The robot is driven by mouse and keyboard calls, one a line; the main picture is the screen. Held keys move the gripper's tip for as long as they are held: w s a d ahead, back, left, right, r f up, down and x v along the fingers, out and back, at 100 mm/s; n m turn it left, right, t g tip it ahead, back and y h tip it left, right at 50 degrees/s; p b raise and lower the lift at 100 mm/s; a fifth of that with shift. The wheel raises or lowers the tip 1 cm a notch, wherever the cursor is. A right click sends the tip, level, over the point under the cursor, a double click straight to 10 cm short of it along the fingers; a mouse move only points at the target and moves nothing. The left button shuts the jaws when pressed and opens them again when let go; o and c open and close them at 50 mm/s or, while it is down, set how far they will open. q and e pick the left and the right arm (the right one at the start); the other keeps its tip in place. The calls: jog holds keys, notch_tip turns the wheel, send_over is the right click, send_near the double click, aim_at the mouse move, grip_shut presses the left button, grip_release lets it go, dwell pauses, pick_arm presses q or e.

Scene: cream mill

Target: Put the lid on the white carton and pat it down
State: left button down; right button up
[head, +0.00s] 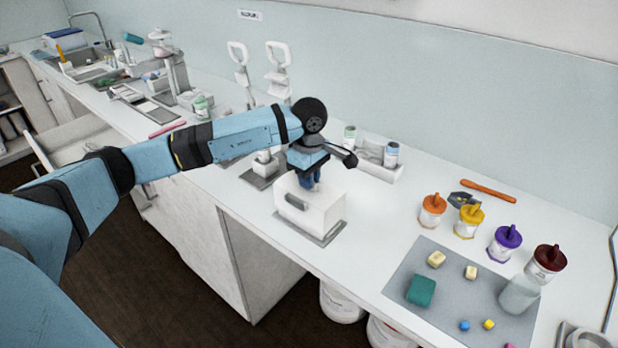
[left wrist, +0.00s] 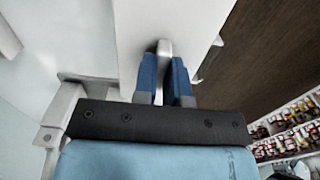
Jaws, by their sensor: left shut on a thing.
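The white carton (head: 308,216) stands on a grey mat with a grey oval slot on its front face. My left gripper (head: 310,184) points down at the carton's top, with its blue fingers over the middle. In the left wrist view the left gripper's blue fingers (left wrist: 167,80) are shut on a grey upright grip (left wrist: 165,50), with a broad white top surface around it. I take this to be the lid (left wrist: 185,20). The lid looks level with the carton's top; I cannot tell whether it is fully seated. My right gripper is not in view.
A white caddy with bottles (head: 378,165) stands behind the carton, and a small white block (head: 265,163) to its left. Lidded pots, a clear bottle (head: 518,294) and a grey mat (head: 400,283) with small blocks lie to the right. The counter's front edge is close.

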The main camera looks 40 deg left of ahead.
pick_arm(q)
jog(key=shift+f+b, duration=0.4)
jog(key=shift+b, duration=0.05)
dwell(0.4)
grip_release()
dwell(0.4)
jog(key=shift+r, duration=0.2)
jog(key=shift+r+p, duration=0.3)
jog(key=shift+r, duration=0.1)
jog(key=shift+r+p, duration=1.3)
jog(key=shift+r, duration=1.65)
